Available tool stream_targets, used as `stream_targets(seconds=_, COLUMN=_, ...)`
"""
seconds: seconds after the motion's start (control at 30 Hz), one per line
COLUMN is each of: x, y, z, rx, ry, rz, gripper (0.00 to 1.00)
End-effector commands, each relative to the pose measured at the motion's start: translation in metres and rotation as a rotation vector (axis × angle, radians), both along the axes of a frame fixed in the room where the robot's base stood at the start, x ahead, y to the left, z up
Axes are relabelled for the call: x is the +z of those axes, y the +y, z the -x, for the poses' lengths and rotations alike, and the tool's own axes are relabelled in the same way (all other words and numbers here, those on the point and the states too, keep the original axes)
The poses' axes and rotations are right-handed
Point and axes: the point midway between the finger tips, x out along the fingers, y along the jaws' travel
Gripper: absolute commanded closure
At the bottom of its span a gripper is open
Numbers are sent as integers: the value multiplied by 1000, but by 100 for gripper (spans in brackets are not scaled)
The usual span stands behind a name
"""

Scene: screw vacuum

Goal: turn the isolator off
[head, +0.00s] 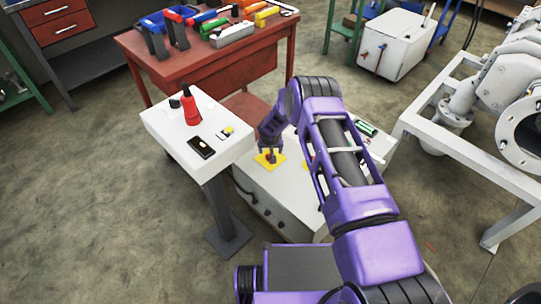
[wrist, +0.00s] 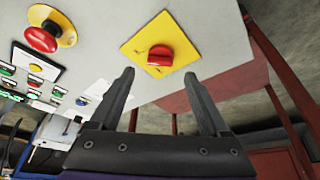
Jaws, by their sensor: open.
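The isolator is a red rotary knob (wrist: 160,56) on a square yellow plate (wrist: 140,44), on the pale face of a control box, in the wrist view. In the head view its yellow plate (head: 263,161) shows on top of the white box (head: 285,200), partly covered by my gripper (head: 270,149). In the wrist view my gripper (wrist: 159,73) is open and empty. Its two fingertips lie to either side of the knob and just below it in the picture. I cannot tell whether they touch it. Which way the knob is set is not clear.
A red mushroom button (wrist: 41,39) on a yellow plate sits left of the isolator, with several small buttons below. A white pedestal (head: 195,135) carrying a red-and-black tool (head: 190,113) stands close left of the box. A red workbench (head: 215,62) is behind.

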Motion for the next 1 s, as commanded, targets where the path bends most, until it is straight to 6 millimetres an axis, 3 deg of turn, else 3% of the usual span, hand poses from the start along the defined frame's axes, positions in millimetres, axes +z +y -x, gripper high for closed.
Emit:
stream_targets(seconds=0.1, x=-23, y=-1, z=-8, rx=-3, ry=0, rz=-1, gripper=20)
stream_targets(seconds=0.3, x=-42, y=0, z=-17, rx=-1, ry=-1, rz=-1, gripper=20)
stream_targets(seconds=0.73, x=-47, y=0, z=-20, rx=1, ry=-1, rz=0, gripper=20)
stream_targets(seconds=1.0, x=-47, y=0, z=-20, rx=1, ry=-1, rz=0, gripper=67)
